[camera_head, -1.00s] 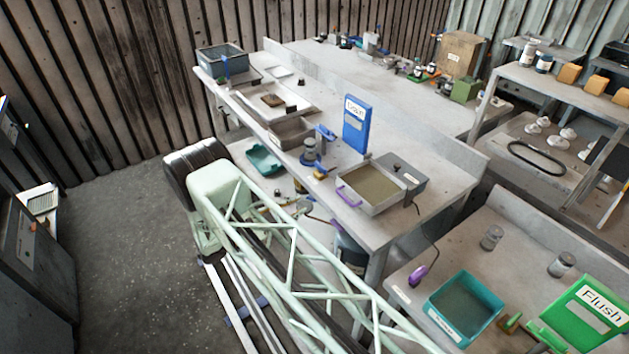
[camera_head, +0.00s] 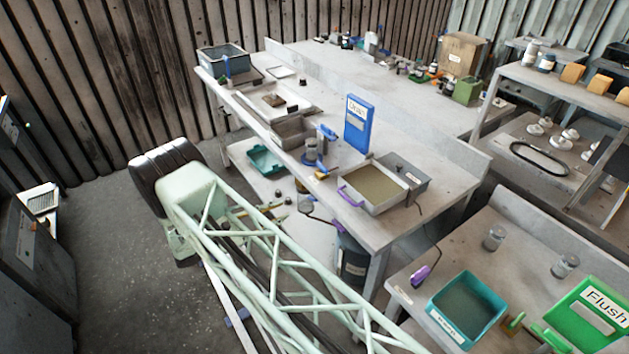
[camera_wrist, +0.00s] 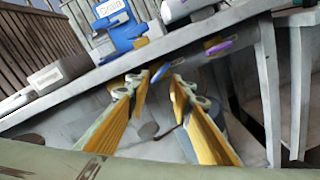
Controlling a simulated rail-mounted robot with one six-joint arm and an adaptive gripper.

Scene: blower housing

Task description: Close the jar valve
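A small grey jar (camera_head: 311,148) with blue fittings stands at the front edge of the middle bench in the head view, left of the blue "Drain" sign (camera_head: 359,122). I cannot make out which part is its valve or how it is turned. In the wrist view, the blue sign (camera_wrist: 112,22) is at the upper left, beyond the bench edge. My gripper (camera_wrist: 164,76) is open, its two yellow-padded fingers apart and pointing towards the bench front. A small blue piece (camera_wrist: 160,72) shows near the fingertips; contact cannot be told. The gripper is hidden in the head view.
A dark container (camera_head: 352,260) stands below the bench, whose front edge (camera_wrist: 90,88) crosses the wrist view. A teal bin (camera_head: 467,308) and green "Flush" sign (camera_head: 590,312) are at the lower right.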

